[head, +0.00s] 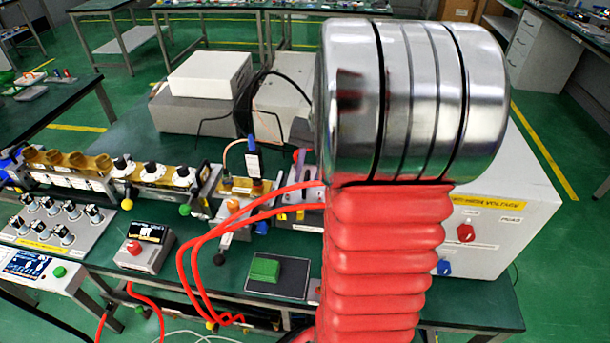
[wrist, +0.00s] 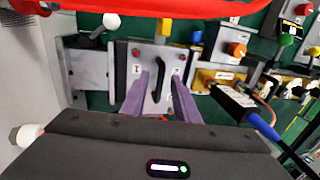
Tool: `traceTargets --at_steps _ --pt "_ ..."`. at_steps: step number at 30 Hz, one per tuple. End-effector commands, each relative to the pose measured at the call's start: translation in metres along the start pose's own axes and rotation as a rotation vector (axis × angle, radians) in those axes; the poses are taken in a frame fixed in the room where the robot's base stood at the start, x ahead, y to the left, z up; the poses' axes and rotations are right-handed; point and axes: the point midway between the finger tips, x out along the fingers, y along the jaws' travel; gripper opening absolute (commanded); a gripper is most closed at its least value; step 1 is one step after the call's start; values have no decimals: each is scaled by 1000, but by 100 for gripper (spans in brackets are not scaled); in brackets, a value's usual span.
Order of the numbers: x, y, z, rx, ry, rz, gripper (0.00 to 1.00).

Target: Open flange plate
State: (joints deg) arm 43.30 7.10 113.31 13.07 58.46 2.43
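The flange plate looks to be the light grey metal plate (wrist: 133,72) in the middle of the wrist view, with small number labels and red buttons. A black curved handle (wrist: 160,80) stands on it. My gripper (wrist: 161,76) is open, its two purple fingers apart and pointing at the plate, one on each side of the handle. I cannot tell how deep the fingers reach or whether they touch. In the head view my red and chrome arm hides most of this spot; a purple piece, probably a finger, shows left of the arm.
A red cable (wrist: 170,7) crosses the wrist view's top. A block with an orange knob (wrist: 237,49) and a blue-tipped connector (wrist: 262,125) sit to the right.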

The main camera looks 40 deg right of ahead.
Motion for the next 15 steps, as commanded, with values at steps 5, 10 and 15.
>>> traceTargets --at_steps 5,10,15 --pt "0 0 0 0 0 0 28" --pt "0 0 0 0 0 0 19" --pt "0 0 0 0 0 0 7"
